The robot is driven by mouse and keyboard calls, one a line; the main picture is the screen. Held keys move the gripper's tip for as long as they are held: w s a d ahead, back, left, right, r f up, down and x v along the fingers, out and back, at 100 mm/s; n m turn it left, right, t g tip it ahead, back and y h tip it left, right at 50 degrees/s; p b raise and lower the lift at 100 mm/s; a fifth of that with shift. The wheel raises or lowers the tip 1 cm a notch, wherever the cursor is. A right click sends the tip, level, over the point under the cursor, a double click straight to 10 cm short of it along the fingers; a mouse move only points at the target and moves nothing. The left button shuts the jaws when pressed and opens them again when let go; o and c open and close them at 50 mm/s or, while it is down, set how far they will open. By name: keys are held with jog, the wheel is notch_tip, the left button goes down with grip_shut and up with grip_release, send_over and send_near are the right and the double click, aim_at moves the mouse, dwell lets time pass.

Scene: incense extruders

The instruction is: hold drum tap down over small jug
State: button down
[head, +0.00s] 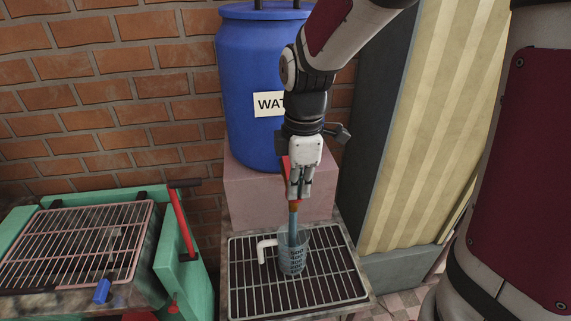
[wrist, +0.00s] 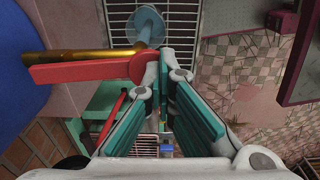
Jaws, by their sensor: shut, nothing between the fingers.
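The blue drum (head: 247,90) with a partly hidden "WAT" label stands on a pink block. Its brass tap (wrist: 85,55) has a red lever (wrist: 85,71), which also shows in the head view (head: 285,168). My gripper (head: 299,196) is shut and empty, pointing down at the tap. In the wrist view its fingertips (wrist: 166,62) are against or right beside the rounded end of the lever. A blue stream (head: 293,222) runs from the spout into the small clear jug (head: 292,262), which has a white handle (head: 264,249). The jug's fill level is unclear.
The jug stands on a wire grate (head: 330,280) on a low stand. A green-framed machine (head: 180,262) with a wire rack (head: 75,245) and red lever is at the left. A striped yellow panel (head: 425,130) closes the right side. A brick wall is behind.

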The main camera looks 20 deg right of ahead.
jog(key=shift+r+p, duration=0.55)
jog(key=shift+r, duration=0.25)
jog(key=shift+s+r+p, duration=0.1)
jog(key=shift+r+p, duration=0.4)
jog(key=shift+r, duration=0.15)
notch_tip(320, 180, up, 13)
jog(key=shift+d+f+p, duration=0.15)
jog(key=shift+d+p, duration=0.05)
jog(key=shift+p, duration=0.15)
jog(key=shift+s, duration=0.1)
jog(key=s+d+m+t, duration=0.1)
jog(key=s+m+t, duration=0.4)
jog(key=s+m, duration=1)
jog(key=shift+d+r+m+t, duration=0.2)
jog(key=shift+d+m+t, duration=0.1)
jog(key=shift+m, duration=0.1)
